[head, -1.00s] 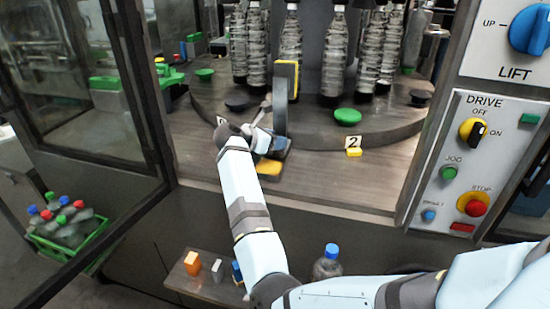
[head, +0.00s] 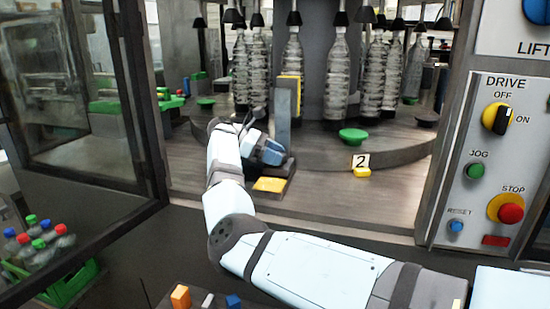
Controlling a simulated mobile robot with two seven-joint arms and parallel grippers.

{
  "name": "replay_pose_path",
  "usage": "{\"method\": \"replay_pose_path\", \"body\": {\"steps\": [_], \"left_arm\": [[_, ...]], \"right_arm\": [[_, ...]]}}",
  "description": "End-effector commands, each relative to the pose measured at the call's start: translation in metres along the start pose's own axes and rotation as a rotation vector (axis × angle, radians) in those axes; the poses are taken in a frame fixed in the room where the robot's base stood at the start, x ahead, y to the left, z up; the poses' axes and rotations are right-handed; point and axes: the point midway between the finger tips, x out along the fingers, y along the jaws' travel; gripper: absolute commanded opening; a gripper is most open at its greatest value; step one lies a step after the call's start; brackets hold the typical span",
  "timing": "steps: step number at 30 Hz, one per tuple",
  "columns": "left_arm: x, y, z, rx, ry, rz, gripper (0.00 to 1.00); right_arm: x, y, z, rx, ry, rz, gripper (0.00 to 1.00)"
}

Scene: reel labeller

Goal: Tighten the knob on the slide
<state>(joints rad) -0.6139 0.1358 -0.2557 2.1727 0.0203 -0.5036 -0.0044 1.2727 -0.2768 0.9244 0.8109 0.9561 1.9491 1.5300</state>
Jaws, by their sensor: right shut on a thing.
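The slide (head: 283,115) is an upright grey plate with a yellow strip on a dark base, with a yellow patch (head: 270,184) at its front. It stands at the front left of the round bottle table. My right gripper (head: 256,130) is at the left side of the upright and is shut on the knob. The fingers and wrist hide most of the knob, and I cannot see how tight it sits. My left gripper is not in view.
Clear bottles (head: 336,75) stand on the round table behind, with green pads (head: 354,136) around it. A number 2 marker (head: 360,165) stands to the right. The control panel (head: 490,165) is at the right, the open glass door (head: 80,100) at the left.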

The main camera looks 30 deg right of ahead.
Motion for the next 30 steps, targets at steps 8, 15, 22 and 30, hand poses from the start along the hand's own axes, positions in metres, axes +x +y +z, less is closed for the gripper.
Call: {"method": "replay_pose_path", "body": {"steps": [8, 15, 22, 30], "left_arm": [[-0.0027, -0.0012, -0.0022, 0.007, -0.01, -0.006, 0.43], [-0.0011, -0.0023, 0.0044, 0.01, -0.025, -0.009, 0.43], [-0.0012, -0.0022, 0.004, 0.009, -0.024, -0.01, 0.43], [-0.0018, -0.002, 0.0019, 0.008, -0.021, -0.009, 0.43]], "right_arm": [[-0.0002, 0.0011, 0.0011, 0.032, 0.003, -0.089, 0.22], [0.0011, 0.0017, 0.0002, 0.048, 0.001, -0.119, 0.22], [0.0016, 0.0017, -0.0001, 0.05, 0.0, -0.124, 0.22], [0.0018, 0.0018, -0.0001, 0.05, 0.0, -0.123, 0.62]]}}
